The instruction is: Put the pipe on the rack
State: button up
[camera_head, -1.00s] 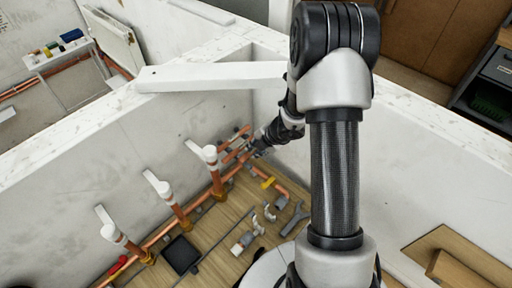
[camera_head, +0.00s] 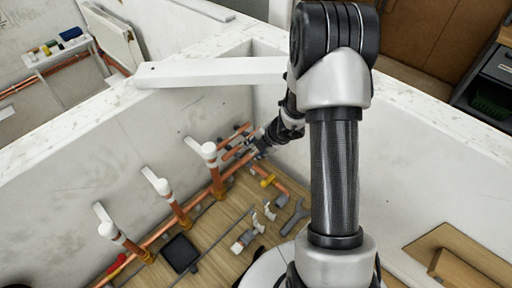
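My gripper (camera_head: 256,149) is small and dark in this view, low in the far corner of the bay. It is beside several short copper pipes (camera_head: 235,133) that lie at a slant near the left wall. These pipes seem to rest on grey supports that may be the rack, but the detail is too small to be sure. Whether the fingers are open or hold a pipe cannot be told. Another copper pipe (camera_head: 281,187) with a yellow part lies on the wooden floor just in front of the gripper.
Upright copper pipes with white tops (camera_head: 163,187) stand along the left wall. A black tray (camera_head: 180,254), a grey wrench (camera_head: 296,216) and small fittings (camera_head: 244,240) lie on the floor. A white beam (camera_head: 210,72) spans above the bay's far corner. Low white walls enclose it.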

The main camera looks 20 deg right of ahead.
jog(key=shift+o, duration=0.2)
jog(key=v, duration=1.2)
dwell(0.4)
